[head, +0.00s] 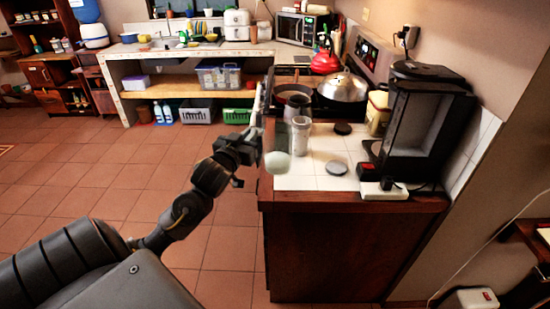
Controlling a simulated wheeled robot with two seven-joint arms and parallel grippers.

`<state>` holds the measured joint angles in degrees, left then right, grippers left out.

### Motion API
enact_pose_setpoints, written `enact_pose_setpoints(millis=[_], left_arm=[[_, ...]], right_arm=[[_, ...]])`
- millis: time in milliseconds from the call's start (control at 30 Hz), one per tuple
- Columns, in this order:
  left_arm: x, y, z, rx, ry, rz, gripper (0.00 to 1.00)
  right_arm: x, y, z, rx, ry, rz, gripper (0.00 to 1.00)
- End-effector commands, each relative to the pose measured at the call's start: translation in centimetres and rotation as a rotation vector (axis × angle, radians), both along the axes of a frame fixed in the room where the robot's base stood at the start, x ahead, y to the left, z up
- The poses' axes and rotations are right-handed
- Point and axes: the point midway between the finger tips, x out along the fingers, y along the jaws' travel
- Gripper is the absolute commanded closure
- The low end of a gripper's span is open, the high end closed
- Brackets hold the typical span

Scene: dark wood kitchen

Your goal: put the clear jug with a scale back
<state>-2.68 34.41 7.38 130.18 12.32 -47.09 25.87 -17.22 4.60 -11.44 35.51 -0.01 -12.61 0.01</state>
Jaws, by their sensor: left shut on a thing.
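My left arm reaches in from the lower left, and its gripper (262,140) is at the left edge of the tiled counter. It is shut on a see-through vessel, which I take to be the clear jug (278,161). The jug's pale rounded end shows beside the gripper, at the counter's edge. Its scale cannot be made out, and the gripper hides part of it. I cannot tell whether it touches the counter. My right gripper is not in view.
A clear container (301,137) stands on the white-tiled counter (300,182) just right of the jug. A black coffee machine (433,125) stands at right. A pan (294,92) and a steel pot (343,86) are on the stove behind. Floor at left is clear.

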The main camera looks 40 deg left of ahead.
Motion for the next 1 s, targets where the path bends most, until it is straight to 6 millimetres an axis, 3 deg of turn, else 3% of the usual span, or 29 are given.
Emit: enact_pose_setpoints(millis=[100,300,667,800,1000], left_arm=[[3.0,-0.7,-1.0,-0.005,-0.003,0.0,1.0],[5.7,-1.2,-4.5,-0.002,0.002,0.001,1.0],[6.9,-1.5,-6.1,0.0,-0.001,0.0,1.0],[8.1,-1.8,-7.5,0.0,0.001,0.0,1.0],[7.8,-1.8,-9.3,0.0,0.001,0.0,1.0]], right_arm=[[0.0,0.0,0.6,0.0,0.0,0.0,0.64],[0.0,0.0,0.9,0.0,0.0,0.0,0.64],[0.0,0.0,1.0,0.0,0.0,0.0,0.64],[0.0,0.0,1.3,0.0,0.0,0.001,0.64],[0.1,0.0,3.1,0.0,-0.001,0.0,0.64]])
